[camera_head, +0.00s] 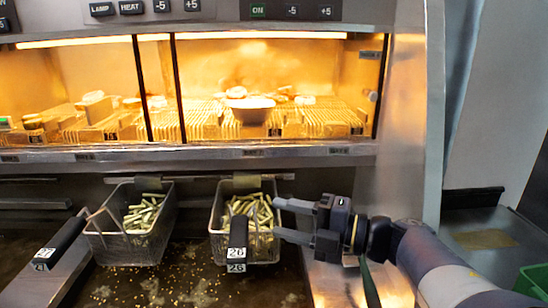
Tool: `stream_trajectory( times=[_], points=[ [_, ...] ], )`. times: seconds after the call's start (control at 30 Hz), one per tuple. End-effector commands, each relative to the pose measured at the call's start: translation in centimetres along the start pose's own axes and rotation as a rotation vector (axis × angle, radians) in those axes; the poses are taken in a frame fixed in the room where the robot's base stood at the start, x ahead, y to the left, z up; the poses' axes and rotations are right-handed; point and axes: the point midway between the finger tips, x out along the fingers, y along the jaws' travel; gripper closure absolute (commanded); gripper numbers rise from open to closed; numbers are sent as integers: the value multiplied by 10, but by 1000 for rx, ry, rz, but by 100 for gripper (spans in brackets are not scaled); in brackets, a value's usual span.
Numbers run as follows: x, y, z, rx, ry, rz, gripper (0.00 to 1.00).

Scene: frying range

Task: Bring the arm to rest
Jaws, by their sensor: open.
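My gripper (285,219) is at the right of the middle, its two fingers pointing left and spread apart. The fingertips are close to the right side of the right fry basket (216,247); I cannot tell whether they touch it. Nothing shows between the fingers. My arm (428,262) reaches in from the lower right. The right basket holds pale green-yellow fries (262,213), and its black handle (238,238) marked 26 points toward me.
A left fry basket (128,250) with fries hangs beside it, its handle (65,240) angled left. Dark oil (190,285) with floating crumbs lies below. A lit warming cabinet (230,152) with a bowl (250,108) stands behind. A metal side panel (400,130) rises at the right.

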Motion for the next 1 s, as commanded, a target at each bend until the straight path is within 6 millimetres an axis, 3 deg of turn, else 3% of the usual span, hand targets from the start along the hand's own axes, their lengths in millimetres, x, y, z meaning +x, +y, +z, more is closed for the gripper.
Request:
stream_trajectory(
  times=[0.6, 1.0],
  points=[
    [41, 0, 0, 0, 1, 0, 53],
    [43, 0, 0, 0, -1, 1, 53]
  ],
)
